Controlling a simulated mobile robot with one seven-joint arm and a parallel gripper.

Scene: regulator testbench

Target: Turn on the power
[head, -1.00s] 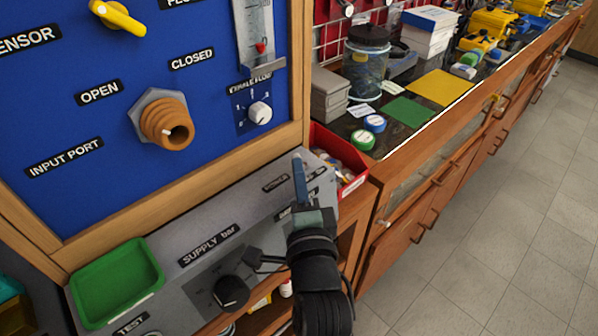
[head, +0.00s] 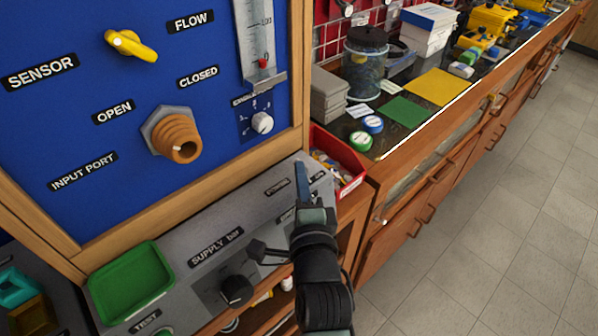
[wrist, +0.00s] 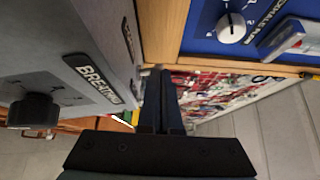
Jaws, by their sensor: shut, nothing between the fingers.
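My gripper (head: 300,168) is over the right end of the sloped grey console (head: 205,215), with its blue-grey fingers together and empty. In the wrist view the closed fingers (wrist: 160,80) point past the console's edge. A small pale metal tip (wrist: 147,71) shows beside the fingertips; I cannot tell whether it is a switch or whether they touch it. A small dark label (head: 277,186) lies left of the fingers, too blurred to read. A breathing label (wrist: 94,79) is on the console face. No power label is legible, and part of the console is hidden behind my gripper.
A black supply knob (head: 236,290) and a green tray (head: 130,283) are on the console. The blue panel (head: 110,150) with its wooden frame rises behind. A red bin (head: 350,170) stands close right of the fingers. The floor at right is clear.

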